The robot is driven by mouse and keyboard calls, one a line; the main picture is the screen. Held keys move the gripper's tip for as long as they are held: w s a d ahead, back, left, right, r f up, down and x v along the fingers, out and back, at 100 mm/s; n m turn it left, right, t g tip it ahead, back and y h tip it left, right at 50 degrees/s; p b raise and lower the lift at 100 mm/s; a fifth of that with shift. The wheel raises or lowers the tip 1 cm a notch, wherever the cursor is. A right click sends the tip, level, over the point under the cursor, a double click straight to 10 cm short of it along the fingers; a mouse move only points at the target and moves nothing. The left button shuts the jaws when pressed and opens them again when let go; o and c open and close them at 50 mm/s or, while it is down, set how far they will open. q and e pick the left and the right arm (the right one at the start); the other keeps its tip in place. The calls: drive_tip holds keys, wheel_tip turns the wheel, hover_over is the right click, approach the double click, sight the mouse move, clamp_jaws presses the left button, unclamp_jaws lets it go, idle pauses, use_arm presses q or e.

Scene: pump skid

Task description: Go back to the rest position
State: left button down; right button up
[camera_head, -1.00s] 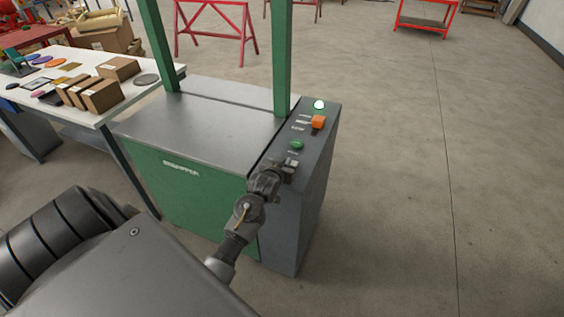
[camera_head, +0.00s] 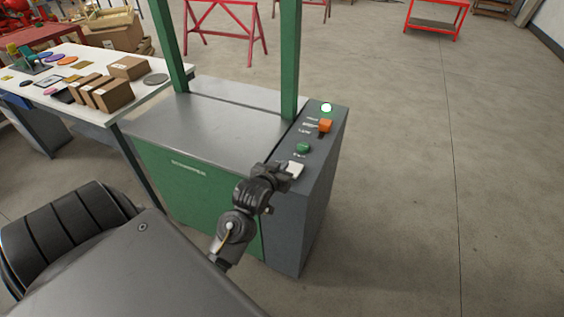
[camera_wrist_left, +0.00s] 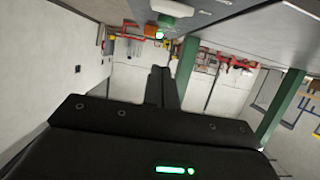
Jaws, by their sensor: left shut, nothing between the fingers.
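My left gripper (camera_head: 280,171) is at the near end of the control panel (camera_head: 318,155) on the green strapping machine (camera_head: 190,195). Its fingers are shut and empty; they also show together in the left wrist view (camera_wrist_left: 163,88). A pale square piece (camera_head: 295,169) on the panel lies right beside the fingertips; I cannot tell whether they touch. A green button (camera_head: 303,148), an orange switch (camera_head: 325,125) and a lit lamp (camera_head: 326,107) sit further up the panel. My right gripper is not in view.
A white table (camera_head: 75,110) with brown boxes (camera_head: 113,95) and coloured discs stands left of the machine. Green posts (camera_head: 289,60) rise from the machine. Red trestles (camera_head: 225,30) and a red cart (camera_head: 436,22) stand behind. The floor at right is clear.

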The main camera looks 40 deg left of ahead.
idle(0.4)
use_arm(q)
drive_tip(key=s+d+f+m+g+h, duration=0.1)
drive_tip(key=s+d+f+m+g, duration=0.25)
drive_tip(key=s, duration=0.55)
drive_tip(key=s+d+f+g+h, duration=0.2)
drive_tip(key=s+d+f+g, duration=0.15)
drive_tip(key=s+d, duration=0.4)
drive_tip(key=s+d+f+m+g+h, duration=0.1)
drive_tip(key=s+d+f+g, duration=0.25)
drive_tip(key=s, duration=0.65)
wheel_tip(320, 180, down, 29)
drive_tip(key=s+b, duration=0.1)
drive_tip(key=s, duration=0.1)
drive_tip(key=s+a+f+g, duration=0.1)
drive_tip(key=s+f, duration=0.6)
drive_tip(key=s, duration=0.1)
drive_tip(key=s+a+f+g, duration=0.1)
drive_tip(key=s+a+f, duration=0.1)
drive_tip(key=s+f, duration=0.6)
drive_tip(key=shift+s+a+f+m+b, duration=0.15)
drive_tip(key=shift+s+a+m+b, duration=0.15)
drive_tip(key=shift+m, duration=0.15)
